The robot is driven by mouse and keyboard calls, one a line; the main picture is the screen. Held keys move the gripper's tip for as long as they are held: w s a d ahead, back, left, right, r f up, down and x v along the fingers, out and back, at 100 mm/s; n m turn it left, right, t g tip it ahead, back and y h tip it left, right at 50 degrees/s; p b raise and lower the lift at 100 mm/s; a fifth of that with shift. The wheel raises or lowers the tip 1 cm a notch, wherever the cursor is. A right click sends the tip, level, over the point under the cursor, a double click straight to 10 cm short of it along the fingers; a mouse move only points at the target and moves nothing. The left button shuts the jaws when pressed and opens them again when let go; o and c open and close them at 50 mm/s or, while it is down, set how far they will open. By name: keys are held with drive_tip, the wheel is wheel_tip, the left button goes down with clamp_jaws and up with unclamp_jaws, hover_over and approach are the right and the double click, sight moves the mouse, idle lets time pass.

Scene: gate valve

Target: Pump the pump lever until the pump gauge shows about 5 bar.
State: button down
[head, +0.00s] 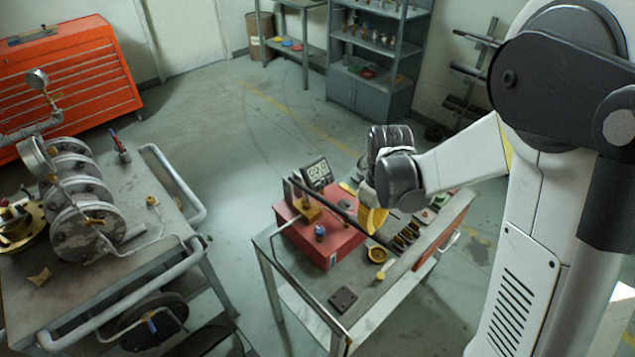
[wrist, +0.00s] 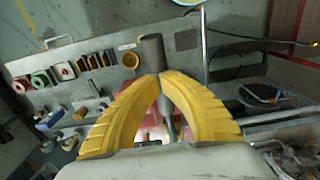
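The pump is a red box (head: 322,240) on a grey cart, with a dark pump lever (head: 345,213) slanting across it to the lower right. In the wrist view the lever's thick grey end (wrist: 152,50) extends past my fingertips, and its thinner rod shows between the fingers. My gripper (head: 373,222) has yellow ribbed fingers, and their tips (wrist: 161,76) close together around the lever.
The cart top (head: 375,312) also carries a small yellow-brown bowl (head: 377,254), a dark plate (head: 343,300) and a row of dark blocks (head: 406,236). A second cart with a flanged valve (head: 85,225) stands at left. Open floor lies between the carts.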

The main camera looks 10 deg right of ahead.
drive_tip(key=shift+f+b, duration=4.45)
drive_tip(key=shift+f, duration=0.7)
wheel_tip(320, 180, up, 14)
drive_tip(key=p, duration=0.9)
drive_tip(key=shift+f+p, duration=0.15)
drive_tip(key=shift+p, duration=0.15)
drive_tip(key=shift+f, duration=0.1)
wheel_tip(320, 180, down, 15)
drive_tip(key=b, duration=1.3)
wheel_tip(320, 180, up, 15)
drive_tip(key=p, duration=1.1)
drive_tip(key=shift+f, duration=0.1)
